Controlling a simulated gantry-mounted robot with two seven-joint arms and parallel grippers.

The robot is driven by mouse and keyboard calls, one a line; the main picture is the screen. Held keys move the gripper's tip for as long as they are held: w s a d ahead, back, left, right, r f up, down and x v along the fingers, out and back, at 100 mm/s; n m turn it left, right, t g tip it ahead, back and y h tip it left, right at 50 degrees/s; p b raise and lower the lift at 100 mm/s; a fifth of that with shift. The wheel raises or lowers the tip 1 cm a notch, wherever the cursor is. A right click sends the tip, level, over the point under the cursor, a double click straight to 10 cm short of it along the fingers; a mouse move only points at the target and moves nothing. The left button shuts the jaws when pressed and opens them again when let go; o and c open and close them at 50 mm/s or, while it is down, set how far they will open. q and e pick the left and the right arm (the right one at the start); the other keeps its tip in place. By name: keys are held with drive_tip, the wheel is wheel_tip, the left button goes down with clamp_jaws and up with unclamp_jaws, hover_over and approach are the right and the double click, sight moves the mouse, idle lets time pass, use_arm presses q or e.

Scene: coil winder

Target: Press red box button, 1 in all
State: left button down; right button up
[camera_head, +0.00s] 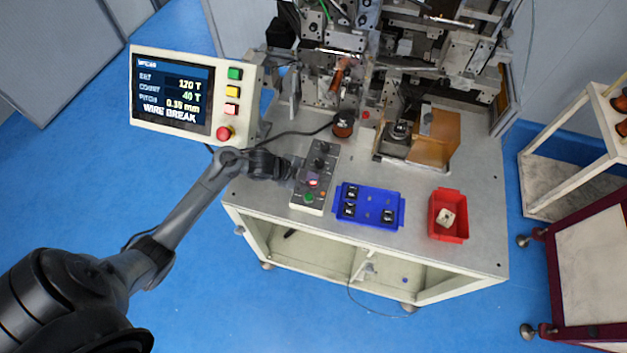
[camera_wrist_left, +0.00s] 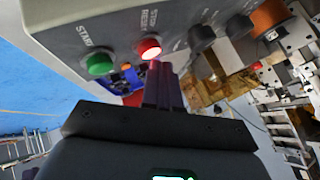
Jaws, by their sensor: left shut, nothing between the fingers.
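The control box (camera_head: 318,172) is a grey box on the table with knobs and buttons along its top. Its red button (camera_head: 313,183) is labelled STOP RESET in the left wrist view and looks lit (camera_wrist_left: 149,47). A green START button (camera_head: 309,197) sits beside it, also seen in the left wrist view (camera_wrist_left: 99,64). My left gripper (camera_head: 297,172) is at the box's left side, shut and empty. In the left wrist view its dark fingertips (camera_wrist_left: 159,68) are right by the red button; I cannot tell whether they touch it. My right gripper is not in view.
A screen panel (camera_head: 172,93) reading WIRE BREAK, with its own coloured buttons, stands left of the table. A blue tray (camera_head: 376,220) with black parts and a red bin (camera_head: 448,231) lie right of the box. The winding machine (camera_head: 440,50) fills the back.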

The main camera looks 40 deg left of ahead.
sight(310, 183)
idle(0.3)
use_arm(q)
drive_tip(key=shift+f, duration=0.4)
idle(0.3)
drive_tip(key=shift+r, duration=0.1)
idle(0.3)
drive_tip(key=shift+r+p, duration=0.65)
drive_tip(key=shift+r, duration=0.1)
drive_tip(key=shift+r, duration=0.1)
wheel_tip(310, 183, up, 5)
drive_tip(key=p, duration=0.5)
idle(0.5)
